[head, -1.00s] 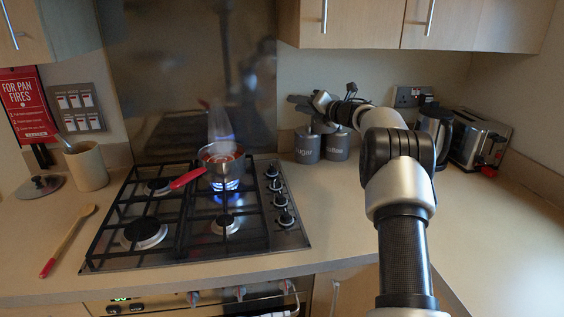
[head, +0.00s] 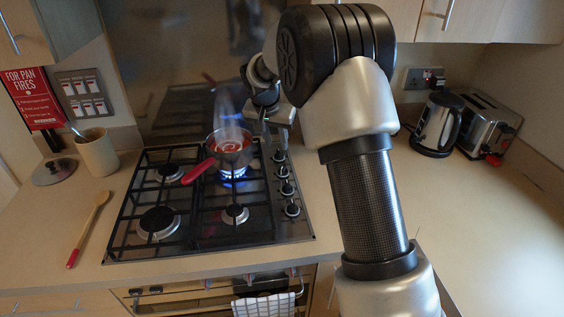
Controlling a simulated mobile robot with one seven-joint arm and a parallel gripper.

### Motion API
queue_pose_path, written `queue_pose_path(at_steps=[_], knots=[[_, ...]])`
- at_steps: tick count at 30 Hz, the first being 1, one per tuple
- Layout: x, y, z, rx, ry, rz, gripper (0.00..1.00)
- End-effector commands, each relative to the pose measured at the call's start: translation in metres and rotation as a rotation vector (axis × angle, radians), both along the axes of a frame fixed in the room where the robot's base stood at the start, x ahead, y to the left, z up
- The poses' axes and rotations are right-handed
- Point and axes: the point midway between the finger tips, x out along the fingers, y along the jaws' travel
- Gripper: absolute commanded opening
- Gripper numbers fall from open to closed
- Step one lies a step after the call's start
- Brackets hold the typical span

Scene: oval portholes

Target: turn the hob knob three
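The black hob knobs stand in a row down the right side of the gas hob (head: 215,248): a rearmost knob (head: 279,156), one in front of it (head: 283,171), then a third from the back (head: 287,188) and a front knob (head: 292,210). No number on them is readable. My gripper (head: 279,137) points down over the rear end of the row, near the rearmost knob. Its fingers are too small and dark to tell whether they are open, shut or touching a knob.
A pan (head: 232,146) with red contents and a red handle sits over a lit blue flame on the back right burner, steaming. A wooden spoon (head: 88,228) lies left of the hob. A kettle (head: 437,125) and toaster (head: 487,122) stand right. The right counter is clear.

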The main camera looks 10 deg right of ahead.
Motion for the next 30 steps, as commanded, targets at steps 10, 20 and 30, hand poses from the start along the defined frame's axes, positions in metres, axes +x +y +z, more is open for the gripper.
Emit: queue_pose_path(at_steps=[10, 20, 30], knots=[[0.027, -0.015, -0.072, -0.002, 0.002, 0.001, 0.30], [0.046, -0.024, -0.122, -0.003, -0.001, 0.002, 0.30], [0.050, -0.026, -0.131, -0.002, -0.004, 0.002, 0.30]])
